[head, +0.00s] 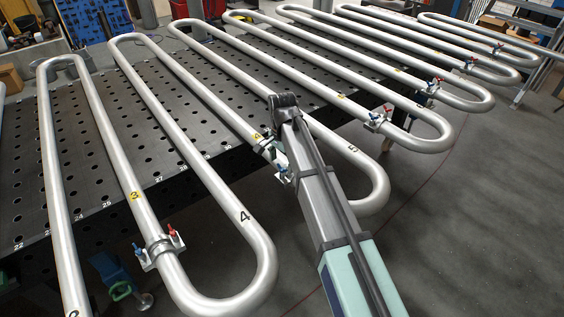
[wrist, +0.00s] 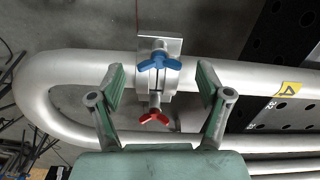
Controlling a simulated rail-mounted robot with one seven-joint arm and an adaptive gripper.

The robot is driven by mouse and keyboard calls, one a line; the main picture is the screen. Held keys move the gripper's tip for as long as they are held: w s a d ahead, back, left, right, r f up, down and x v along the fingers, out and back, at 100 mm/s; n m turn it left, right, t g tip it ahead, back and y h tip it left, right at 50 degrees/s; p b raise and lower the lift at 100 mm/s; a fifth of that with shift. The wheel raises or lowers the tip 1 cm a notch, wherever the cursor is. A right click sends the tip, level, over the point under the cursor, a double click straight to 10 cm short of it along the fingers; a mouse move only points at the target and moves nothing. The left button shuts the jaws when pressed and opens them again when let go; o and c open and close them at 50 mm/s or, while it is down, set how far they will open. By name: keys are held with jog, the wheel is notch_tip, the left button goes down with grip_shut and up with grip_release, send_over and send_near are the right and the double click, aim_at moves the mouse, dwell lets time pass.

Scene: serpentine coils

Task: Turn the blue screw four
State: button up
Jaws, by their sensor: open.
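The blue screw (wrist: 160,63) is a wing-shaped handle on a silver clamp (wrist: 172,45) around a steel pipe (wrist: 75,66) in the wrist view. A yellow label "4" (wrist: 289,88) is on the same pipe to the right. A red screw (wrist: 153,118) is on the same clamp, below the blue one. My gripper (wrist: 162,84) is open, with its green-padded fingers on either side of the clamp. Nothing is between the pads in their grip, and contact cannot be told. In the head view my arm hides most of this clamp and the blue screw.
Steel coil pipes (head: 210,172) run over the black perforated table (head: 100,130). Another clamp with a red and a blue screw (head: 157,248) is on the pipe labelled 3, and more clamps (head: 379,118) are at the right. Grey floor (head: 450,220) is open at the right.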

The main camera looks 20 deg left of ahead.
aim_at(281, 166)
notch_tip(281, 166, up, 12)
dwell(0.5)
jog(key=shift+a+f, duration=0.1)
